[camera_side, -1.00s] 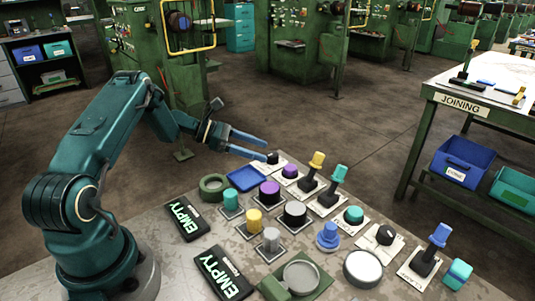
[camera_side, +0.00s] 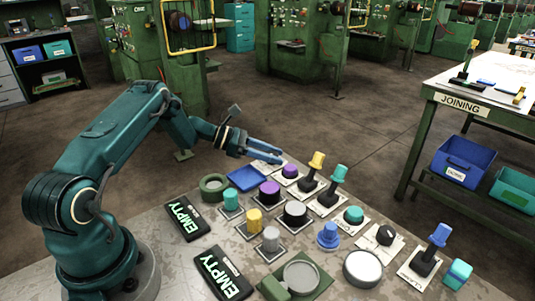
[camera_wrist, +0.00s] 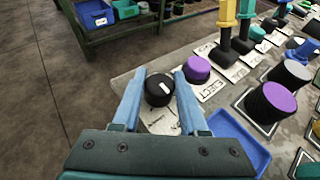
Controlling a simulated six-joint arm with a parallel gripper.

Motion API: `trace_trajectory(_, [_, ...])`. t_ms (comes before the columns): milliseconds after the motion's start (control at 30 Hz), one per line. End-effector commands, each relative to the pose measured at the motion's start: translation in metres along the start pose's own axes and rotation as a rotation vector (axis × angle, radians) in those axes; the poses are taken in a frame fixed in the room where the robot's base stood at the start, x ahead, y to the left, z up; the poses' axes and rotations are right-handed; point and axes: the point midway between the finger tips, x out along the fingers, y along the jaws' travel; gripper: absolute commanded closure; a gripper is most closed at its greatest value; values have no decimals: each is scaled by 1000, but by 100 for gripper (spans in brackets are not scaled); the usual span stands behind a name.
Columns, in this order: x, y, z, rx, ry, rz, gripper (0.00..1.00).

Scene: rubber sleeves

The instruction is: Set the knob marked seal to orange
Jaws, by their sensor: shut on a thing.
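My gripper (camera_side: 276,157) is shut on a black round knob (camera_wrist: 159,90) with a white pointer mark, at the far left edge of the panel. In the wrist view, the blue fingers (camera_wrist: 160,78) stand on either side of it. Its pale label plate (camera_wrist: 160,121) shows small marks that I cannot read, so I cannot tell whether it says seal. No orange mark is visible there. In the side view the fingers hide this knob. Another black knob (camera_side: 386,235) with a white mark sits on a pale plate at the right of the panel.
A purple knob (camera_wrist: 196,69) stands close right of the fingers, beside a plate marked EJECT. A blue tray (camera_wrist: 241,143) lies just below it. Tall yellow (camera_side: 317,161) and teal (camera_side: 339,174) levers rise nearby. Open floor lies beyond the panel's edge.

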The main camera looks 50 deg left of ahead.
Motion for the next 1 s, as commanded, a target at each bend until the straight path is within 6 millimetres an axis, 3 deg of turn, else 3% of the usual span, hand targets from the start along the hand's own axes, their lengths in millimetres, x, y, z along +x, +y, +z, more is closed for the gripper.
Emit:
trace_trajectory(833, [0,0,1,52,-1,-120,100])
trace_trajectory(867, [0,0,1,52,-2,-120,54])
trace_trajectory(900, [0,0,1,52,-1,-120,38])
trace_trajectory(933, [0,0,1,52,-1,-120,27])
trace_trajectory(1000, [0,0,1,51,-1,-120,27])
